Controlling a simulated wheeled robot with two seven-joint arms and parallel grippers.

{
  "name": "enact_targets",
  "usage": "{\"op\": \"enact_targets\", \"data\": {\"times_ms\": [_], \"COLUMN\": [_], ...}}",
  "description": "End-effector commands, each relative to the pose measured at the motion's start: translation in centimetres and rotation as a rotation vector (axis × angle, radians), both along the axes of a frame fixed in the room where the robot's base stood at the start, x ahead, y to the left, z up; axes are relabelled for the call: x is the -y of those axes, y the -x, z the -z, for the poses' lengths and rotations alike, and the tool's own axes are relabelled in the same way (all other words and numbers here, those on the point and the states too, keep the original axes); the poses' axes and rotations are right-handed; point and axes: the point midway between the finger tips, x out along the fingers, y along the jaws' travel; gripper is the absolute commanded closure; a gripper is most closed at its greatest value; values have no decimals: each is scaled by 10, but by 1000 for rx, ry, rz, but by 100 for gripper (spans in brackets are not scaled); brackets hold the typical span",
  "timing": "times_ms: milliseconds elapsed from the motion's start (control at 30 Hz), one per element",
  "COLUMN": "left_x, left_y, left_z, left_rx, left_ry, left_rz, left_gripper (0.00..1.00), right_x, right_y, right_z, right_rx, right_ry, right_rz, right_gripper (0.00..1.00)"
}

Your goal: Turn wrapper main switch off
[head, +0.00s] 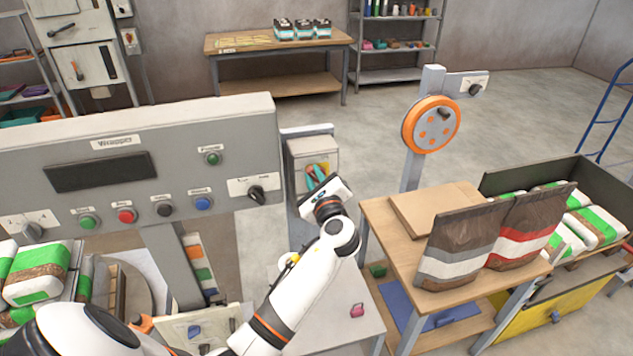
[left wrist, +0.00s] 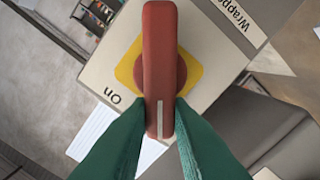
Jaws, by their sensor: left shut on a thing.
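The wrapper main switch is a red rotary handle (left wrist: 160,60) on a yellow plate (left wrist: 193,72), set on a pale grey box (head: 308,148) to the right of the wrapper panel. The label "On" and part of "Wrapper" show on the box face in the left wrist view. A white mark is on the handle's end nearest my fingers. My left gripper (head: 318,176) has its green fingertips (left wrist: 160,112) on both sides of that end, shut on it. In the head view the gripper hides most of the handle. My right gripper is not in view.
The wrapper panel (head: 140,185) with several buttons and a black knob (head: 257,195) stands just left of the switch box. A wooden table (head: 380,215) with two bags (head: 460,248) and a post with an orange wheel (head: 432,124) are to the right.

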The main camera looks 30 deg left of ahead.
Motion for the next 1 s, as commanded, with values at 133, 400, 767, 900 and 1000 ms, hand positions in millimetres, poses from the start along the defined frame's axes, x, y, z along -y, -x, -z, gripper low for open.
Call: {"op": "enact_targets", "data": {"times_ms": [133, 400, 767, 900, 1000], "left_x": [1, 0, -1, -1, -1], "left_y": [2, 4, 5, 5, 5], "left_z": [16, 22, 26, 27, 27], "left_rx": [91, 287, 517, 581, 617], "left_ry": [102, 271, 466, 522, 550], "left_rz": [3, 4, 4, 5, 6], "left_gripper": [100, 100, 100, 100, 100], "right_x": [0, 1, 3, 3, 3], "right_y": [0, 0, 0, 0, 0], "right_z": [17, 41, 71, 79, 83], "right_rx": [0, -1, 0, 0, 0], "right_ry": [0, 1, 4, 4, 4], "right_rz": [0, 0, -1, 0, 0], "right_gripper": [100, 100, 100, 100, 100]}}
